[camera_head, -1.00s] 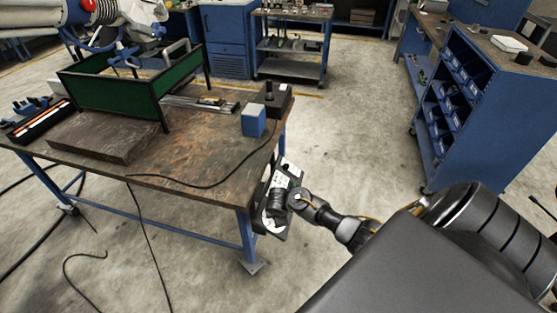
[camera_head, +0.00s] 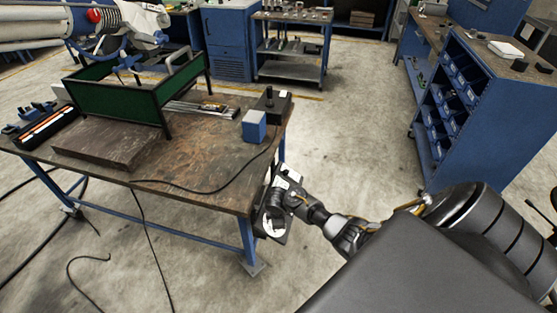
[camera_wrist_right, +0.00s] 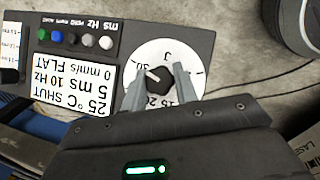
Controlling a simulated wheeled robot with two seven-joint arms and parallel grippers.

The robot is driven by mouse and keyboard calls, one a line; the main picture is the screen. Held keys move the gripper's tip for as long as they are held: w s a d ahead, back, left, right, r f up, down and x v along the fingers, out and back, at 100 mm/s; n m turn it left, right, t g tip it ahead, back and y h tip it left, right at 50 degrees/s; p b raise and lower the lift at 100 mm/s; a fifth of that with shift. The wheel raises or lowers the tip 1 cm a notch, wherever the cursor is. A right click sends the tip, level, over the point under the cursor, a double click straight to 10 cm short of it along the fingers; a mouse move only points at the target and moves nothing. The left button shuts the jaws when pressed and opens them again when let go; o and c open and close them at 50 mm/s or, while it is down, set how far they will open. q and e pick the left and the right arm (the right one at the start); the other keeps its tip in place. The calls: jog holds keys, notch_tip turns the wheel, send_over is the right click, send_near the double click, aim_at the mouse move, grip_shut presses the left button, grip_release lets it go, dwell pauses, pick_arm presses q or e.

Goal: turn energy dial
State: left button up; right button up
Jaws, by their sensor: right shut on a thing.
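The energy dial (camera_wrist_right: 185,62) has a white round face with black numbers and a "J", on a dark control panel (camera_wrist_right: 125,38). In its centre is a dark knob (camera_wrist_right: 160,77). My right gripper (camera_wrist_right: 160,80) is shut on the knob, one finger on each side. In the head view the panel (camera_head: 268,229) hangs at the right end of the workbench, and my right gripper (camera_head: 273,207) is against it, partly hiding the dial. My left gripper is not in view.
The panel has a white label (camera_wrist_right: 80,82) and a row of coloured buttons (camera_wrist_right: 73,36). The wooden workbench (camera_head: 205,160) carries a green-sided frame (camera_head: 115,100), a blue box (camera_head: 254,126) and a cable. A blue shelf cabinet (camera_head: 485,95) stands at right, with open floor between.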

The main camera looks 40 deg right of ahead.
jog(key=o, duration=1)
jog(key=p+v, duration=0.3)
jog(key=v, duration=0.7)
jog(key=shift+a+r, duration=0.1)
jog(key=shift+r, duration=0.25)
jog(key=shift+s, duration=0.1)
